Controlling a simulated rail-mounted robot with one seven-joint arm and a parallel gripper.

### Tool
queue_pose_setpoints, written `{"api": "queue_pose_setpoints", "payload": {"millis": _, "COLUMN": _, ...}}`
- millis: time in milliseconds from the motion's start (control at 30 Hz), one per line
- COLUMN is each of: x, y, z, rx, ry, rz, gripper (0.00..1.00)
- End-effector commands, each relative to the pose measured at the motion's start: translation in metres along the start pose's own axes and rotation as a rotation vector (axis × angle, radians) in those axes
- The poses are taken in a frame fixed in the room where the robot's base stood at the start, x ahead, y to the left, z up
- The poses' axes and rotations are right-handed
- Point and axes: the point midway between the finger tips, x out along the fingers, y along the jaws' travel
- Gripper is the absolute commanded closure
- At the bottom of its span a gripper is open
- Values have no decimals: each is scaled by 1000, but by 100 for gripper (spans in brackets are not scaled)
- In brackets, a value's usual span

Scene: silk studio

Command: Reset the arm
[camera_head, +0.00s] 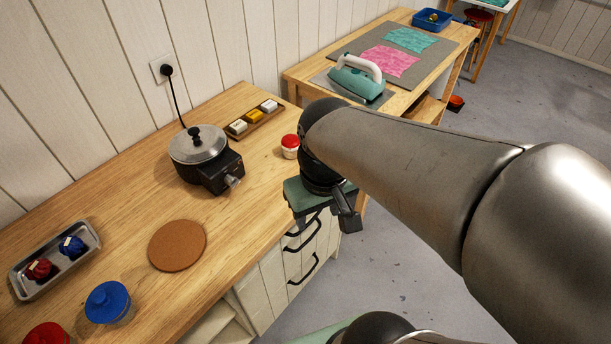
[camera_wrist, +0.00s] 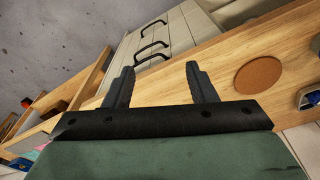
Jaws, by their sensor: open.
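My gripper (camera_head: 347,215) hangs off the front edge of the wooden counter (camera_head: 215,252), above the drawers. In the wrist view its two fingers stand wide apart (camera_wrist: 158,72) with nothing between them. The gripper is open and empty. My arm crosses the right half of the head view and hides part of the floor and the counter's right end.
On the counter are an electric pot (camera_head: 200,155), a cork mat (camera_head: 177,245), a red-lidded jar (camera_head: 290,146), a blue-lidded jar (camera_head: 109,303) and a metal tray (camera_head: 52,262). A second table (camera_head: 300,72) holds an iron (camera_head: 358,80). Drawer handles (camera_head: 303,268) protrude below.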

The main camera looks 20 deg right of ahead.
Motion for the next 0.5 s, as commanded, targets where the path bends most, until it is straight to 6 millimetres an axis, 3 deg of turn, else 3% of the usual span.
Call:
{"api": "queue_pose_setpoints", "payload": {"millis": 100, "x": 9, "y": 0, "z": 19, "rx": 101, "ry": 2, "rz": -12, "gripper": 49}}
{"api": "queue_pose_setpoints", "payload": {"millis": 367, "x": 11, "y": 0, "z": 21, "rx": 115, "ry": 1, "rz": -14, "gripper": 49}}
{"api": "queue_pose_setpoints", "payload": {"millis": 500, "x": 31, "y": 0, "z": 24, "rx": 113, "ry": -7, "rz": -13, "gripper": 49}}
